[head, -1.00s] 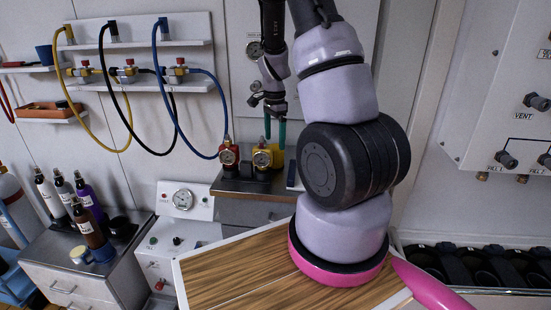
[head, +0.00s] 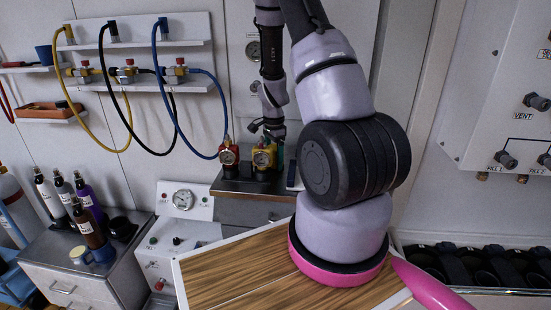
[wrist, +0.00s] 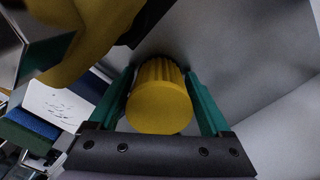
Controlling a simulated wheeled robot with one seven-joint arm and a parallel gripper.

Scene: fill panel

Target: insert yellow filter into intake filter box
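The yellow filter (wrist: 160,105), a ribbed cylinder with a flat round face, is between the two green fingers of my gripper (wrist: 161,78) in the wrist view. The fingers stand on either side of it, looking spread with narrow gaps. I cannot tell whether either touches it. In the head view my gripper (head: 277,152) is low behind the yellow gauge fitting, over the metal cabinet top. The filter is hidden there. I cannot identify an intake filter box in either view.
A yellow gauge fitting (head: 263,157) and a red one (head: 229,155) stand close in front of my gripper on the metal cabinet (head: 243,186). A blue hose (head: 215,82) runs to the red one. A wooden board (head: 235,268) lies nearer.

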